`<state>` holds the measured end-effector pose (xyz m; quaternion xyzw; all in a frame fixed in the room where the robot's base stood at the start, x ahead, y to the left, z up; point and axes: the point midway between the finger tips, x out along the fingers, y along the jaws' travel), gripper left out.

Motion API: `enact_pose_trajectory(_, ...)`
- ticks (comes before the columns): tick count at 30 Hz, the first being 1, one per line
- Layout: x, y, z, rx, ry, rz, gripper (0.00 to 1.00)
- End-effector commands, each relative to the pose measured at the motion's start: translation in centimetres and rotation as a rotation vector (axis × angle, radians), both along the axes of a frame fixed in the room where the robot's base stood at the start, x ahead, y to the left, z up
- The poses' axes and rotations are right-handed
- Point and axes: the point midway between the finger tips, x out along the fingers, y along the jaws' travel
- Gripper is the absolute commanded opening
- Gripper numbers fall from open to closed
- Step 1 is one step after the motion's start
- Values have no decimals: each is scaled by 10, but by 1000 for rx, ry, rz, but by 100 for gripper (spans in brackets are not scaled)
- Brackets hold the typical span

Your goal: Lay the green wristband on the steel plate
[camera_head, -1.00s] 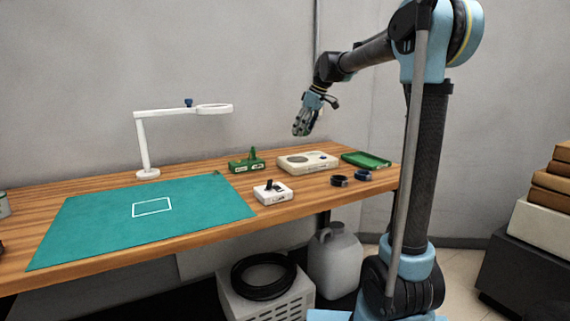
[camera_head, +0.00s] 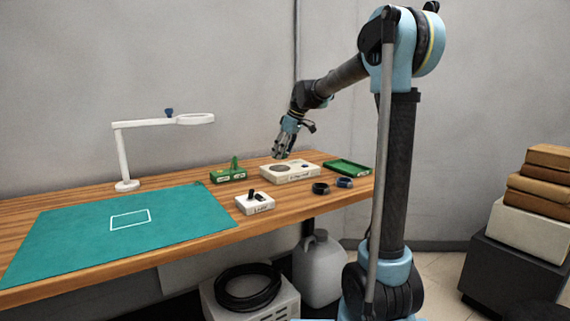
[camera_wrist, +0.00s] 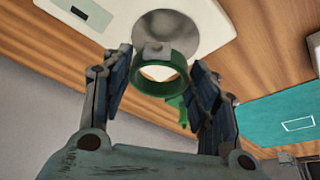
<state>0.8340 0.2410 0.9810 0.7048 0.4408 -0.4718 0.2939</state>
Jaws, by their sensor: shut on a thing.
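The green wristband (camera_wrist: 147,88), a ring with a grey clasp piece, is held between the two fingers of my gripper (camera_wrist: 158,78) in the wrist view. The steel plate (camera_wrist: 180,30) is a round grey disc on a cream-white device, beyond the wristband and partly hidden by its clasp. In the head view my gripper (camera_head: 281,157) points down just above the device (camera_head: 297,174). The wristband is too small to make out there. The wristband appears apart from the plate, though the exact gap cannot be told.
A green block with a post (camera_head: 228,175) stands left of the device, and a green tray (camera_head: 340,166) right. A white lamp (camera_head: 122,155) stands behind the teal mat (camera_head: 75,235).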

Motion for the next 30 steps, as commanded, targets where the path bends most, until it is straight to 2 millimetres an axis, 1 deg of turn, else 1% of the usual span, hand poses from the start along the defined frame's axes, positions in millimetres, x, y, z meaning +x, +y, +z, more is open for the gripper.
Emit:
enact_pose_trajectory(5,0,0,-12,0,0,0,38)
enact_pose_trajectory(9,0,0,-32,0,0,0,38)
enact_pose_trajectory(12,0,0,-42,0,0,0,38)
enact_pose_trajectory(23,0,0,-45,0,0,0,38)
enact_pose_trajectory(24,0,0,-46,0,0,0,56)
enact_pose_trajectory(26,0,0,-46,0,0,0,70)
enact_pose_trajectory(27,0,0,-45,0,0,0,74)
enact_pose_trajectory(30,0,0,-45,0,0,0,74)
